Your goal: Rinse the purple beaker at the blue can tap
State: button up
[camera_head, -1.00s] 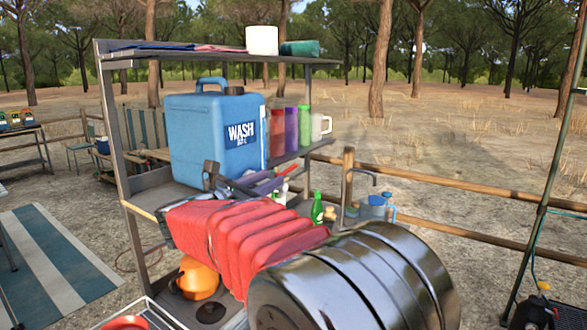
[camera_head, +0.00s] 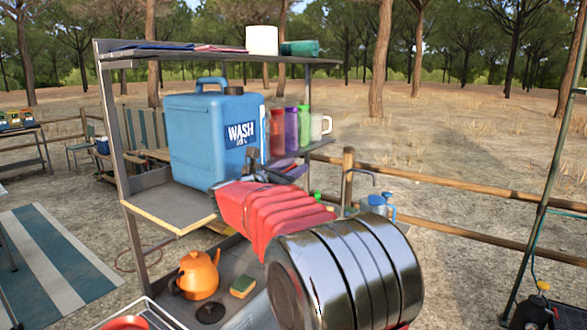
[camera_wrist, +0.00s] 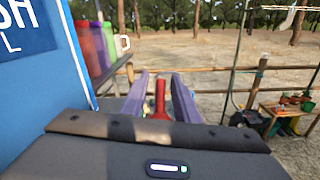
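The purple beaker (camera_head: 291,128) stands on the shelf between a red beaker (camera_head: 277,130) and a green beaker (camera_head: 304,126). It also shows at upper left in the wrist view (camera_wrist: 103,45). The blue can (camera_head: 207,140), marked WASH, stands left of the beakers. I cannot make out its tap clearly. My gripper (camera_head: 290,170) is in front of the shelf, below the beakers and apart from them. In the wrist view its two purple-grey fingers (camera_wrist: 160,80) are spread, with no beaker between them. A red object (camera_wrist: 160,100) shows between the fingers; I cannot tell its depth.
A white mug (camera_head: 325,125) stands right of the beakers. An orange kettle (camera_head: 198,275) and a sponge (camera_head: 242,286) are on the lower shelf. A blue jug (camera_head: 378,205) is behind my arm. The upper shelf (camera_head: 200,53) overhangs the can. The front-left shelf part (camera_head: 170,205) is bare.

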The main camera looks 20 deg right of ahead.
jog(key=shift+c, duration=0.7)
grip_shut()
